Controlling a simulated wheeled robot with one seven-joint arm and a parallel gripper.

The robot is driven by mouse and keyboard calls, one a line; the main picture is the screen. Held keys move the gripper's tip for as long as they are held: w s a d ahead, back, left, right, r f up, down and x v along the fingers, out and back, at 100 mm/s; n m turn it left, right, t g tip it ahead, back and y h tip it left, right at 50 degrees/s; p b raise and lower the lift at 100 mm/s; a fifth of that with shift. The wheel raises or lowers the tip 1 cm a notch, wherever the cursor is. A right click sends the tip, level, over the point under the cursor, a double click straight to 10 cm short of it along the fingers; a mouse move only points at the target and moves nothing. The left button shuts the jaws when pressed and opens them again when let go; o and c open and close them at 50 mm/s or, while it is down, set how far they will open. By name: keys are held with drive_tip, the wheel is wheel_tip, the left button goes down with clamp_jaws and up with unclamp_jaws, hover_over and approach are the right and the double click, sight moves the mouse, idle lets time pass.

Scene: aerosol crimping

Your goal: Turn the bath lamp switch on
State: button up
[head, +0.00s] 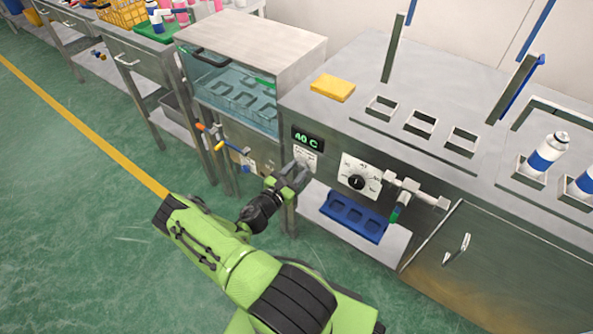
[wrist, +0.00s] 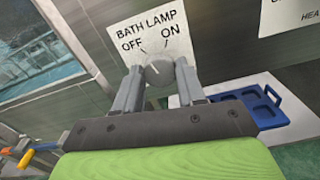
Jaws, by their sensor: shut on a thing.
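The bath lamp switch is a grey round knob (wrist: 160,73) on a white plate (wrist: 152,38) marked BATH LAMP, OFF and ON. In the wrist view my gripper (wrist: 159,69) has one finger on each side of the knob and is shut on it. A pale mark on the knob seems to point up and left, toward OFF; its exact angle is hard to tell. In the head view my gripper (head: 292,176) is at the front panel, just below the plate (head: 305,158), and hides the knob.
A 40 C display (head: 307,139) sits above the plate, with a dial (head: 356,182) to the right. A blue tray (head: 354,217) lies on the shelf below. The glass-fronted water bath (head: 235,98) and coloured valve handles (head: 217,144) are to the left. The green floor is open.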

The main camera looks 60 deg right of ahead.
drive_tip(key=m, duration=0.5)
drive_tip(key=shift+m+p, duration=0.3)
drive_tip(key=shift+m, duration=1.9)
drive_tip(key=o, duration=1.1)
drive_tip(key=shift+c, duration=0.2)
drive_tip(key=w+a+p, duration=0.2)
drive_tip(key=a+p, duration=0.1)
drive_tip(key=a, duration=1.2)
drive_tip(key=shift+w+a, duration=0.15)
drive_tip(key=shift+a, duration=0.15)
